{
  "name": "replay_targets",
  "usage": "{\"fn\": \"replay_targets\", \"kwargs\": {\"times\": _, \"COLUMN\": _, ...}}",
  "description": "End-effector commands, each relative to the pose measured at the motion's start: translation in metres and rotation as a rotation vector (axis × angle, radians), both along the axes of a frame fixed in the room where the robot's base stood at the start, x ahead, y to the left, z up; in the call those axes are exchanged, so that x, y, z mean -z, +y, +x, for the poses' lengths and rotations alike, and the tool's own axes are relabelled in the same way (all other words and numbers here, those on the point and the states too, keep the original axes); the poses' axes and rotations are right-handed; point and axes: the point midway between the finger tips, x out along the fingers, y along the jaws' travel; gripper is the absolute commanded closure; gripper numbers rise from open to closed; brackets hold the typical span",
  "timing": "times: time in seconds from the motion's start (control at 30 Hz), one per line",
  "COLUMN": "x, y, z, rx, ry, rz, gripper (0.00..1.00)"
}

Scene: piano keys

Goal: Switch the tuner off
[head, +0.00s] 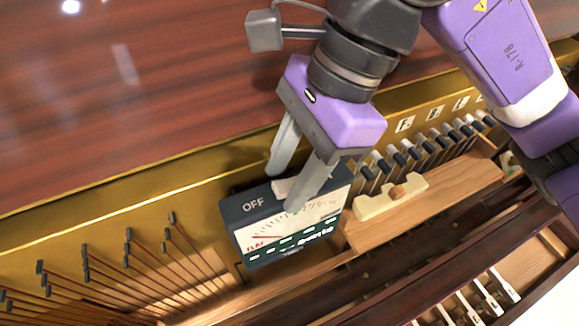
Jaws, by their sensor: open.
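The tuner (250,221) is a dark box with a pale dial face and a row of small markings along its lower edge. It sits inside the piano near the middle of the head view. The word OFF shows on its top left, next to a pale switch piece (284,187). My gripper (281,190) is open above the tuner, with its two grey fingers apart. One finger is near the switch piece, and the other overlaps the dial in the picture. I cannot tell whether either finger touches the tuner. The fingers hide part of the tuner's top and dial.
Tuning pins with strings (128,250) stand at the lower left. A row of dark-tipped pins (425,148) runs to the right, beside a pale wooden block (378,203) on a wooden plank (440,206). Piano keys (487,297) lie at the lower right. Glossy wood fills the upper left.

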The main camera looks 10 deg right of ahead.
Motion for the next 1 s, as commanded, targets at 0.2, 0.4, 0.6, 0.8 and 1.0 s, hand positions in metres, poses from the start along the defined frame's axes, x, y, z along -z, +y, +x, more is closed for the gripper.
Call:
{"fn": "replay_targets", "kwargs": {"times": 0.2, "x": 0.0002, "y": 0.0001, "z": -0.0001, "rx": 0.0, "ry": 0.0, "rz": 0.0, "gripper": 0.66}}
{"fn": "replay_targets", "kwargs": {"times": 0.4, "x": 0.0, "y": 0.0001, "z": -0.0001, "rx": 0.0, "ry": 0.0, "rz": 0.0, "gripper": 1.0}}
{"fn": "replay_targets", "kwargs": {"times": 0.6, "x": 0.0006, "y": 0.0003, "z": -0.0001, "rx": -0.001, "ry": -0.002, "rz": -0.007, "gripper": 1.0}}
{"fn": "replay_targets", "kwargs": {"times": 0.8, "x": 0.0036, "y": 0.0027, "z": -0.0006, "rx": -0.005, "ry": -0.018, "rz": -0.082, "gripper": 1.0}}
{"fn": "replay_targets", "kwargs": {"times": 1.0, "x": 0.0041, "y": 0.0054, "z": -0.001, "rx": -0.005, "ry": -0.04, "rz": -0.188, "gripper": 1.0}}
